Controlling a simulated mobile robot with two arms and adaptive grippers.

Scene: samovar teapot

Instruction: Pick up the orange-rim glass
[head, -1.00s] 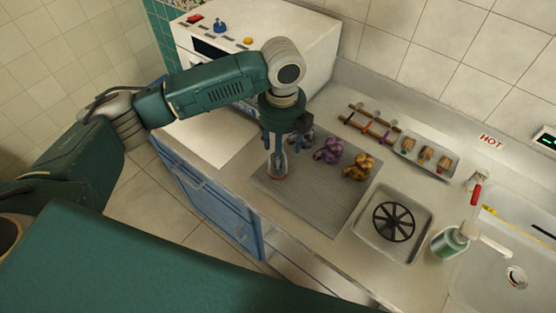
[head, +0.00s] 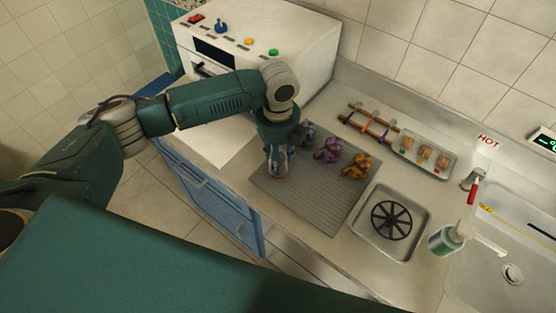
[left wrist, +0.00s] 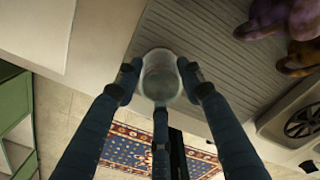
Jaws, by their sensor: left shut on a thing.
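A clear glass (left wrist: 160,76) stands between my left gripper's fingers (left wrist: 159,88) in the left wrist view, seen from above. In the head view the glass (head: 277,174) is mostly hidden by the fingers, with a faint orange tint low down near the mat. My left gripper (head: 279,163) points down, shut on the glass at the left part of the grey ribbed mat (head: 315,208). I cannot tell whether the glass touches the mat. My right gripper is not in view.
Grey (head: 308,134), purple (head: 328,150) and gold (head: 356,166) teapot-like items stand right of the glass. A white appliance (head: 310,40) stands behind.

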